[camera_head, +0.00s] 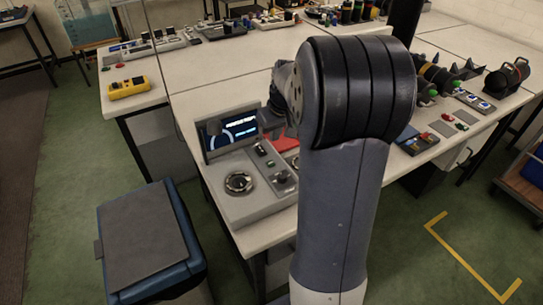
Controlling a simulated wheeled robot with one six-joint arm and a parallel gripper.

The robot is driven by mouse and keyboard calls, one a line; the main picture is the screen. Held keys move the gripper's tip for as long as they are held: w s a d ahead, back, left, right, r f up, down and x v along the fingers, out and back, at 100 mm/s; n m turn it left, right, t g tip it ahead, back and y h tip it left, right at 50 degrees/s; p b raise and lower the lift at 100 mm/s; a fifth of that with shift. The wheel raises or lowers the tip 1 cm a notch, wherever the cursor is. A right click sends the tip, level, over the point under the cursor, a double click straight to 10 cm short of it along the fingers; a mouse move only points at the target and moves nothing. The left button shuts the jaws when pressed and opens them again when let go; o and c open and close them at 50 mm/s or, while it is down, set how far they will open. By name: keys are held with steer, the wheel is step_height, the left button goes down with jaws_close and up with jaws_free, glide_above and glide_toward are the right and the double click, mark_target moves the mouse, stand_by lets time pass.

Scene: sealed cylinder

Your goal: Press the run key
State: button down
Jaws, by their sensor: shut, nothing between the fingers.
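The grey console (232,198) stands at the near edge of the bench, with a lit screen (229,130) at its back. A round dial (239,182) sits on its left half. A small dark key panel (265,155) and a dark knob (284,177) are on its right side. Which key is the run key is too small to read. My gripper (270,125) hangs shut and empty in front of the screen's right end, behind the key panel in the picture. My arm hides the area right of the console. Contact with the console cannot be seen.
A blue bin with a grey lid (145,235) stands on the floor left of the console. A yellow device (129,88) lies on the left bench. A red item (286,144) is beside the console. Further devices (415,140) stand right of my arm.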

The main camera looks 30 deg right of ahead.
mark_target(270, 162)
steer(key=x, duration=0.7)
steer(key=s+p+x, duration=0.1)
steer(key=x, duration=0.2)
steer(key=shift+w+f, duration=0.1)
steer(key=shift+f, duration=0.7)
